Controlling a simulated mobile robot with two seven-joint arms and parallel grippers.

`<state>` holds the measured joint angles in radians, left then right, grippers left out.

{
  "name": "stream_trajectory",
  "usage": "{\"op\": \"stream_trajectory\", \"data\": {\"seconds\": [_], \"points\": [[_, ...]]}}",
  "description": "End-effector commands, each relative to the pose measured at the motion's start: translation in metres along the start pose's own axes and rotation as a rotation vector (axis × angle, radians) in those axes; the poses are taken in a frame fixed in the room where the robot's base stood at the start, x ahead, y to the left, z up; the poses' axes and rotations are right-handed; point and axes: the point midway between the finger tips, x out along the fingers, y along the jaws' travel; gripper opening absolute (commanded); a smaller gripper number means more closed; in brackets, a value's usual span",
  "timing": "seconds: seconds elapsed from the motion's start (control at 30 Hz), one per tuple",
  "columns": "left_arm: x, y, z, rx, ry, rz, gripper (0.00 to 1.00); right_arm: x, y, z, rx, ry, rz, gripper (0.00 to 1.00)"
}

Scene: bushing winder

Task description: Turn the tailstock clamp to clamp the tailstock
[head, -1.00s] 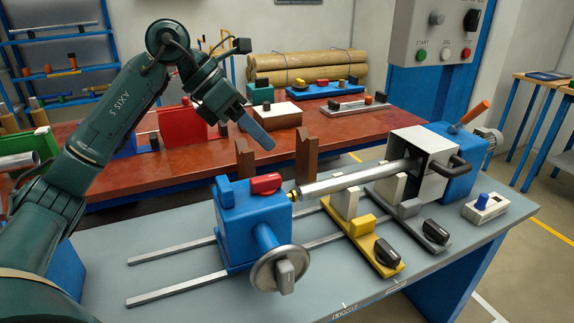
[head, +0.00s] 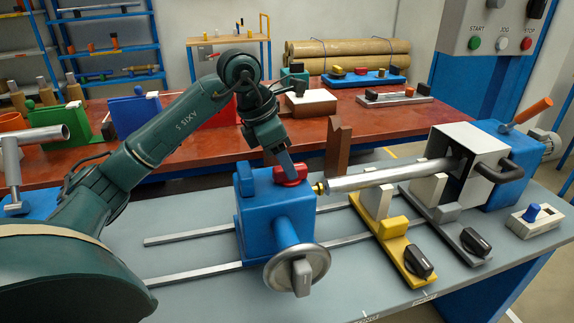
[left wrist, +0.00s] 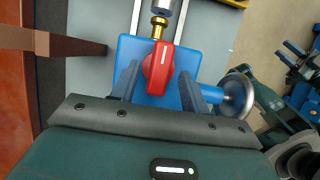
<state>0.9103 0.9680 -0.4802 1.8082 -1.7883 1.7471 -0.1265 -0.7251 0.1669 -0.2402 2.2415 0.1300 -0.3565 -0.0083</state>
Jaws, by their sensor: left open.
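The tailstock (head: 262,232) is a blue block on two rails, with a silver handwheel (head: 297,268) at its front. The tailstock clamp is a red knob (head: 291,174) on top of the block. It also shows in the left wrist view (left wrist: 158,66), its white line running roughly along the spindle. My left gripper (head: 285,166) is above the knob, pointing down. In the left wrist view the open fingers (left wrist: 160,85) stand on either side of the knob's near end, with gaps visible. In the head view the gripper partly hides the knob. My right gripper is not clearly seen.
A steel bar (head: 390,176) runs from the tailstock centre to the white and blue headstock (head: 462,150). A yellow rest (head: 393,230) and a grey rest (head: 447,222) stand right of the tailstock. A blue peg (head: 244,176) stands beside the knob.

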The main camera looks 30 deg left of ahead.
Motion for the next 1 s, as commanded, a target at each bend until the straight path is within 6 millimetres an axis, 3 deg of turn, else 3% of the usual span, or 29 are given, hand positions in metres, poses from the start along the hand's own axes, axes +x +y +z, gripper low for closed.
{"op": "stream_trajectory", "data": {"seconds": [0.17, 0.47, 1.0], "points": [[0.0136, -0.0002, 0.0001, 0.0, 0.0, -0.001, 0.45, -0.0021, 0.0003, 0.0008, 0.0, -0.001, 0.001, 0.36], [0.0153, -0.0001, 0.0, 0.0, 0.0, -0.001, 0.45, -0.0025, 0.0005, 0.001, 0.0, -0.001, 0.002, 0.36], [0.0148, -0.0002, 0.0001, 0.0, 0.0, -0.001, 0.01, 0.0002, 0.0014, 0.001, -0.002, 0.0, 0.002, 0.36]]}}
